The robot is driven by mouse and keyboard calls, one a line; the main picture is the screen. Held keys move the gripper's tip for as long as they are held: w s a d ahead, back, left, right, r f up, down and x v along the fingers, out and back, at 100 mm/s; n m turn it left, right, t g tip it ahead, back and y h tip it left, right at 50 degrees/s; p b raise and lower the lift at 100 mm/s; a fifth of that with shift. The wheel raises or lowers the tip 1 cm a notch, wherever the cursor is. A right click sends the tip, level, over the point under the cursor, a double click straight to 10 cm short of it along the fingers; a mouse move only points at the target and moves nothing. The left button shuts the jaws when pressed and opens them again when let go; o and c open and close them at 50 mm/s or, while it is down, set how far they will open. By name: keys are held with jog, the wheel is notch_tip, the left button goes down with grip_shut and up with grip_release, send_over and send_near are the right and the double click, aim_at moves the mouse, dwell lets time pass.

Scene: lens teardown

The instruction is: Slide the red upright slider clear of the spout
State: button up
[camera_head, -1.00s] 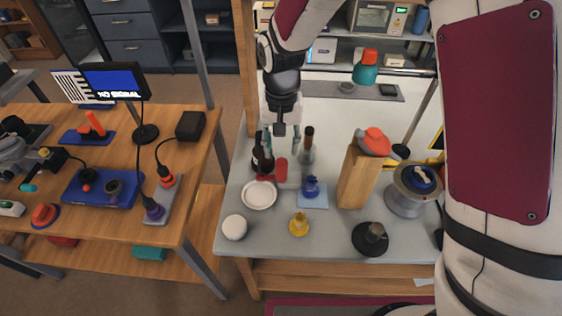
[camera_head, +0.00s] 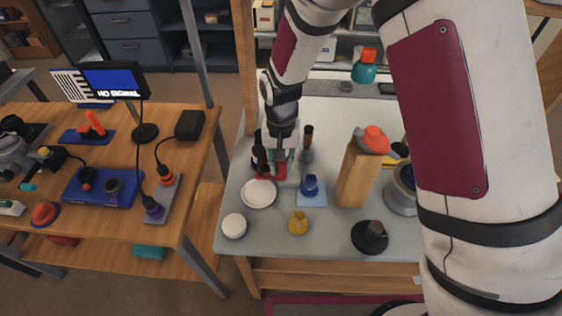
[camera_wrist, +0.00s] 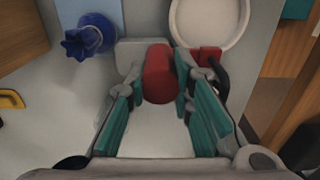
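The red upright slider (camera_wrist: 160,75) is a rounded red post seen from above in the wrist view. It stands on a pale grey base (camera_wrist: 140,50). My gripper (camera_wrist: 161,84) is lowered around it, with one teal-padded finger on each side. The fingers look open, with little room beside the slider; contact is unclear. A red block (camera_wrist: 207,54) with a black curved part sits just right of the slider. I cannot clearly make out the spout. In the head view, my gripper (camera_head: 281,167) mostly hides the slider, beside a dark bottle (camera_head: 258,152).
A white plate (camera_head: 259,193) and blue pot (camera_head: 310,186) on a light-blue mat (camera_head: 316,201) lie close in front. A wooden block (camera_head: 356,178) with a red-orange top stands to the right. A brown-necked bottle (camera_head: 307,142) is behind.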

aim_at(294, 179)
jog(key=shift+s+d, duration=0.1)
jog(key=shift+d, duration=1.65)
grip_shut()
jog(key=o, duration=0.9)
grip_release()
notch_tip(294, 179, up, 12)
jog(key=shift+r, duration=0.1)
